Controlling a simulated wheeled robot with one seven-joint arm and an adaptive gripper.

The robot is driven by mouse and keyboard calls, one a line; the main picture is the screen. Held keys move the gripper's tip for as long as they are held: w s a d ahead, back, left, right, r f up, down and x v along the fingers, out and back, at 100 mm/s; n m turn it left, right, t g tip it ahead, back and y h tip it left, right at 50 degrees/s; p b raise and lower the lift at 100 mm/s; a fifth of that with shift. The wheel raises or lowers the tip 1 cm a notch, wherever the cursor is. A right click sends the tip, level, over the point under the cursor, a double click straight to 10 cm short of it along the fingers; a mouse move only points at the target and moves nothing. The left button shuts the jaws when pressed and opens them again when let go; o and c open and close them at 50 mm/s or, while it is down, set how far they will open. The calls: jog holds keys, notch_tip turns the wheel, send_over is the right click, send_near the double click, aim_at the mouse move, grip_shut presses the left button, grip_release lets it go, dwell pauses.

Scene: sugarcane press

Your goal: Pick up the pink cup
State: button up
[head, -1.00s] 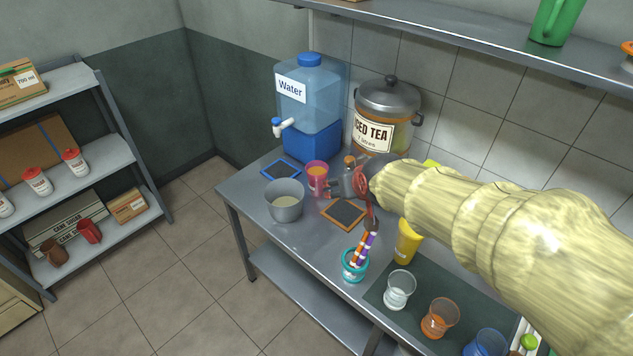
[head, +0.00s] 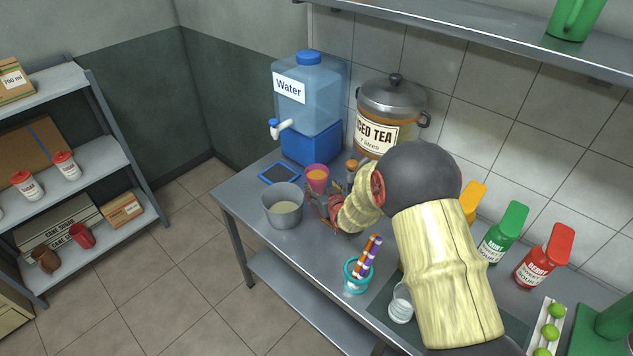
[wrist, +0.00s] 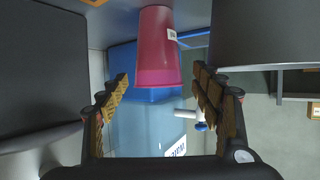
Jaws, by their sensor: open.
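The pink cup (head: 317,175) stands upright on the steel table with orange content showing at its top in the head view. In the wrist view the pink cup (wrist: 158,50) appears beyond my fingertips, roughly midway between them. My gripper (wrist: 160,85) is open and empty, with a finger on either side of the view. In the head view my gripper (head: 322,208) is low over the table, just in front of the cup, and partly hidden by my arm. I cannot tell the exact gap to the cup.
A grey pot (head: 284,208) stands close left of my gripper. The water dispenser (head: 308,105) and iced tea pot (head: 388,112) stand behind. A teal holder with striped straws (head: 356,274) is nearer the front.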

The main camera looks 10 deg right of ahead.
aim_at(319, 186)
jog(key=shift+w+f, duration=0.65)
jog(key=shift+f, duration=0.2)
jog(key=b+x, duration=0.2)
jog(key=x, duration=0.5)
jog(key=shift+s+d+f, duration=0.1)
jog(key=shift+w, duration=0.35)
jog(key=shift+c, duration=0.5)
jog(key=c, duration=1.1)
jog(key=shift+c, duration=0.6)
jog(key=shift+r, duration=0.2)
